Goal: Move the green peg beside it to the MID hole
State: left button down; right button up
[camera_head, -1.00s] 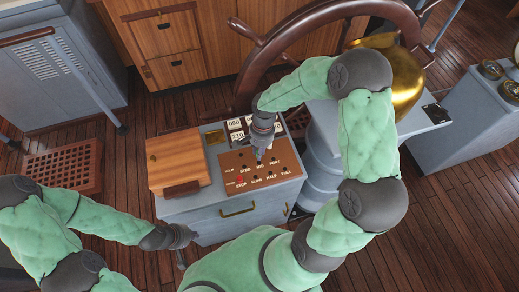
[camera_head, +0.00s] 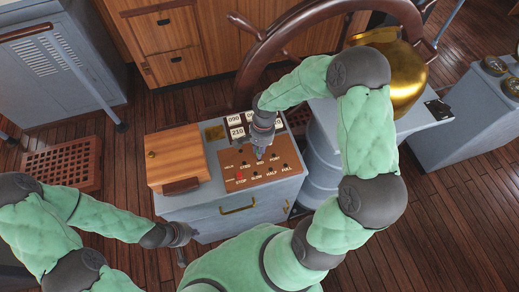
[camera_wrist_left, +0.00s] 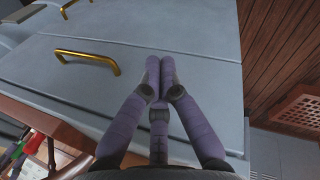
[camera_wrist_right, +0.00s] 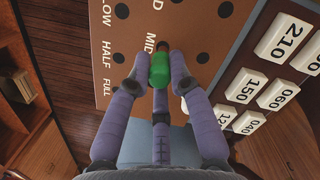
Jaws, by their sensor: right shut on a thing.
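The green peg (camera_wrist_right: 160,70) is between the fingertips of my right gripper (camera_wrist_right: 161,66), which is shut on it. In the head view my right gripper (camera_head: 259,154) reaches down over the brown peg board (camera_head: 232,166). In the right wrist view the peg is beside the MID label (camera_wrist_right: 150,42) on the board. The fingers and the peg cover the spot under them, so I cannot tell whether the peg's lower end is in a hole. My left gripper (camera_wrist_left: 159,64) is shut and empty in front of the grey cabinet.
White number tiles (camera_wrist_right: 257,95) stand beside the board. A wooden box (camera_head: 178,157) sits on the cabinet left of the board. The ship's wheel (camera_head: 258,50) is close behind my right arm.

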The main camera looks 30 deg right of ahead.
jog(key=shift+f+b, duration=0.2)
jog(key=shift+b, duration=0.15)
dwell(0.6)
jog(key=shift+f+b, duration=1.1)
dwell(0.5)
jog(key=o, duration=0.8)
jog(key=shift+o, duration=0.2)
jog(key=shift+r, duration=0.1)
jog(key=shift+r+p, duration=2.35)
jog(key=shift+r, duration=1.1)
